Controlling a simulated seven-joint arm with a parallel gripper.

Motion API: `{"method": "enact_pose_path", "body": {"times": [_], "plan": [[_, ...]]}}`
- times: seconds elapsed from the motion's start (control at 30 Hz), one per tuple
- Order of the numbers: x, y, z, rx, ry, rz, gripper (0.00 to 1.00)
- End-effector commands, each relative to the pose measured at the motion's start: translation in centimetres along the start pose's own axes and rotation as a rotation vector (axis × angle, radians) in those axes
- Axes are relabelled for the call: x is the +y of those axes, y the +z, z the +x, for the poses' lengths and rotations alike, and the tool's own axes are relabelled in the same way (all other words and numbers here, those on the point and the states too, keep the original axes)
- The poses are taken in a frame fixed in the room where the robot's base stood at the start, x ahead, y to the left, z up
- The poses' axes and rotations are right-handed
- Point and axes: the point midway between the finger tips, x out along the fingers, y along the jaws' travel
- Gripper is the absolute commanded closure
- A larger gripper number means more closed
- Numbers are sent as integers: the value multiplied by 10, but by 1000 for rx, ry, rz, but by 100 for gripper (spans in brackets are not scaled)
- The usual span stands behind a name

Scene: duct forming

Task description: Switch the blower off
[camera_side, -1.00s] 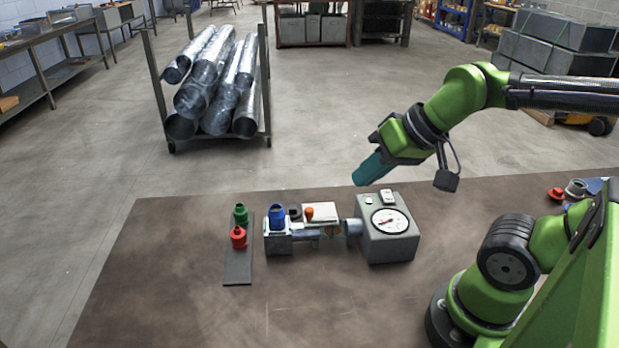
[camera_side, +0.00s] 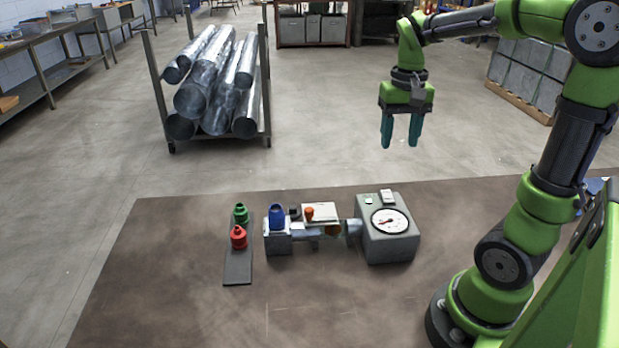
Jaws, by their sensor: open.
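The blower (camera_side: 375,245) is a grey box with a round white dial (camera_side: 390,220) on its sloped top. A small light-coloured switch (camera_side: 387,196) sits at its back top edge, with a small greenish-white patch (camera_side: 368,200) beside it; the switch's position is too small to tell. A short duct runs left from the box to a blue fitting (camera_side: 277,217) on a grey block. My gripper (camera_side: 401,142) is open and empty, pointing down, well above and behind the blower. Its two teal fingers are apart and touch nothing.
A green fitting (camera_side: 240,214) and a red fitting (camera_side: 238,238) stand on a dark strip (camera_side: 238,270) at the left. An orange knob (camera_side: 309,213) stands by a pale plate (camera_side: 321,211) over the duct. The table (camera_side: 180,290) is clear in front. A rack of metal pipes stands behind.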

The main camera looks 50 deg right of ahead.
Motion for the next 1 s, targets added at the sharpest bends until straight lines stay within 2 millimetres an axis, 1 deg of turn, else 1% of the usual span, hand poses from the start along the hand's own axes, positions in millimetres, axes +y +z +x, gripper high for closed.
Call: {"method": "enact_pose_path", "body": {"times": [0.03, 0.1, 0.4, 0.5, 0.6, 0.7, 0.8, 1.0], "plan": [[0, 1, 11, -5, 1, 1, 49], [0, 1, 27, -6, 1, 0, 49], [0, 2, 93, -6, 1, 3, 49], [0, 1, 112, -5, 0, 2, 49], [0, 1, 126, -4, 0, 1, 49], [-1, 0, 136, -1, -1, 1, 49], [0, 0, 142, 0, -1, 1, 49], [-1, 0, 144, 1, -2, 1, 49]]}}
